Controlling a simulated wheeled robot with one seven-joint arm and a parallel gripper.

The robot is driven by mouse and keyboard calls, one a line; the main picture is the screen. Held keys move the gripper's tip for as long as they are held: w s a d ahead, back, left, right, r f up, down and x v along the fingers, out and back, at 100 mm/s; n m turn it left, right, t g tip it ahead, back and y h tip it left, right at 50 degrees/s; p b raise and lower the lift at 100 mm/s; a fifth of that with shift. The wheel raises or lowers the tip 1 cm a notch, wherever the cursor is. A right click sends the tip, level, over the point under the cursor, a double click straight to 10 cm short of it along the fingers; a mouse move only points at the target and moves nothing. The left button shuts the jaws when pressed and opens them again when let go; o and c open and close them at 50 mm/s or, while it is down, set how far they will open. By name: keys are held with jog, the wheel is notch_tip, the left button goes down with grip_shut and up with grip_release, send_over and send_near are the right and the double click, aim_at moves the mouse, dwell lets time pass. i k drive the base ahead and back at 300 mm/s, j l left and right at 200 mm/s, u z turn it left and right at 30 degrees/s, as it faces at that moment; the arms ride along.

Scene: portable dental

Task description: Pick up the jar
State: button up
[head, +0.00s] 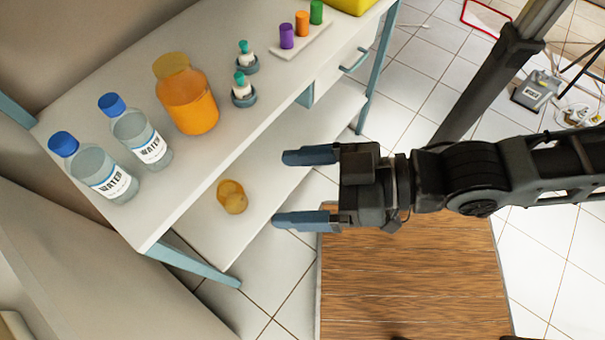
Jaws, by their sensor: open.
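A large orange jar (188,95) with a yellow-amber lid stands upright on the white table top (222,50), at its front half. A smaller amber jar-like object (232,198) sits on the lower shelf (268,150); I cannot tell whether it is upright or lying. My gripper (290,188) is open and empty, with its two blue-grey fingers pointing left. In the picture it is to the right of the smaller amber object, with a gap between them, and below and right of the large orange jar. It touches neither.
Two water bottles (140,135) with blue caps stand left of the large jar. Two small teal-capped bottles (243,89) sit in round holders to its right. Purple, orange and green cylinders (302,24) stand on a white strip. A table leg (195,266) stands near the lower shelf.

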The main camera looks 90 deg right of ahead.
aim_at(233, 198)
jog(key=k+l, duration=0.3)
jog(key=k, duration=0.2)
jog(key=k+l+z, duration=0.15)
jog(key=k+l, duration=0.2)
jog(key=k, duration=0.2)
